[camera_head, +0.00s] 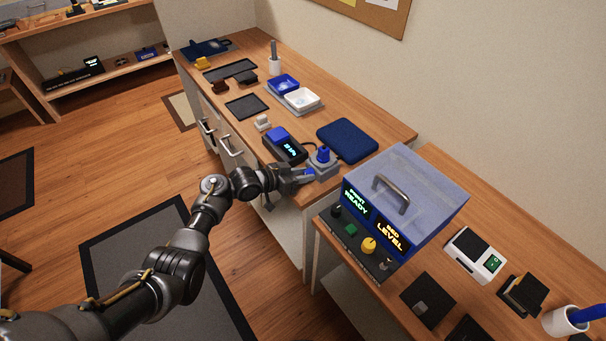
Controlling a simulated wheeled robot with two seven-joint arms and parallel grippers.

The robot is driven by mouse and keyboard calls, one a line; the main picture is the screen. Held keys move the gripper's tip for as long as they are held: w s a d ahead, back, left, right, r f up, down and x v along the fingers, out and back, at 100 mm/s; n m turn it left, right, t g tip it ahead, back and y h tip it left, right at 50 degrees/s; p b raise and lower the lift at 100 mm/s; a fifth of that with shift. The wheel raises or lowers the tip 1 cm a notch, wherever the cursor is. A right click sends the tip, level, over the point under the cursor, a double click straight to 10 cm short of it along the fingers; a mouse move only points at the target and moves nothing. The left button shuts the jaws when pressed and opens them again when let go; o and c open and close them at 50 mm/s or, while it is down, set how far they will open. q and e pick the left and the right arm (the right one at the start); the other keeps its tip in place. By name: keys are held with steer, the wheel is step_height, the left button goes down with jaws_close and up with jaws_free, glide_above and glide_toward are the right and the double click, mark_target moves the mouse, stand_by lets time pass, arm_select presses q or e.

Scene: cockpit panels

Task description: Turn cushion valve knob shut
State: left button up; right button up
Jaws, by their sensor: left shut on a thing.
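A grey valve unit (323,166) with an upright blue part (323,153) on top stands at the near edge of the long desk. A dark blue cushion (347,140) lies flat just behind it. My left gripper (305,175) reaches in from the left and is at the front left side of the valve unit. It is shut on a small blue piece at that side, which looks like the cushion valve knob; the fingers hide most of it, and its turn angle cannot be read. My right gripper is out of view.
A dark device with a lit display (291,150) stands just left of the valve unit. A blue-grey box with a handle (415,195) and lit signs stands to the right on another desk. Blue and white trays (301,100) lie farther back. Open floor lies left of the desk.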

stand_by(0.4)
arm_select(q)
steer(key=o, duration=0.7)
steer(key=shift+a, duration=0.1)
steer(key=v, duration=1)
steer(key=shift+a+r, duration=0.2)
steer(key=shift+a, duration=0.15)
steer(key=shift+s, duration=0.1)
